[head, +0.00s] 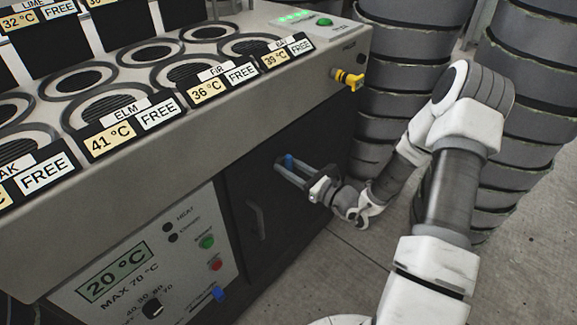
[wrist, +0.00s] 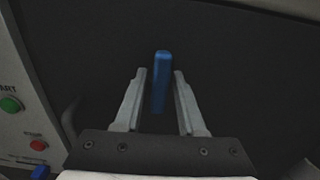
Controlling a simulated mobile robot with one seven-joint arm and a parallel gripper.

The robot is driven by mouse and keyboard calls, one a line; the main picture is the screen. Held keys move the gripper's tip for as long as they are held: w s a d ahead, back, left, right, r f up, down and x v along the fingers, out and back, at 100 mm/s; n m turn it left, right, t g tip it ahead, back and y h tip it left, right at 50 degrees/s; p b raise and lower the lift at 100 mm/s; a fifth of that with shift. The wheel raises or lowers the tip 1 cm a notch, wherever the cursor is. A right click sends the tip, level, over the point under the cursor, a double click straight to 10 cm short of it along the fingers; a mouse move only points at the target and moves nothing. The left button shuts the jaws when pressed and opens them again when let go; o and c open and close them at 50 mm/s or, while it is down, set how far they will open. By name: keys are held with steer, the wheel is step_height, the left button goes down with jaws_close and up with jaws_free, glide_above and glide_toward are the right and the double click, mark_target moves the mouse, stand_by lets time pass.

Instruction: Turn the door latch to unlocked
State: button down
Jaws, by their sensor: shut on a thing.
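The blue door latch (head: 289,160) is on the dark cabinet door (head: 290,205) below the heated top. In the wrist view the latch (wrist: 160,82) is a narrow blue bar, long side up and down in the picture. My gripper (head: 293,172) reaches the door from the right. In the wrist view its two grey fingers (wrist: 160,95) stand on either side of the latch and are shut on it. Small dark strips show beside the latch in that view, so exact contact is hard to see. The fingers partly hide the latch in the head view.
A door handle (head: 256,220) is left of the latch. The control panel (head: 150,265) has a 20 °C display, a dial, buttons and a blue piece at its lower edge. A yellow valve (head: 350,79) projects above my gripper. Stacked grey tubs (head: 395,75) stand behind my arm.

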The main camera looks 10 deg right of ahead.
steer(key=c, duration=0.8)
jaws_free()
steer(key=shift+o, duration=0.2)
steer(key=p+v, duration=0.2)
steer(key=v, duration=1.5)
steer(key=shift+s, duration=0.2)
steer(key=shift+r, duration=0.1)
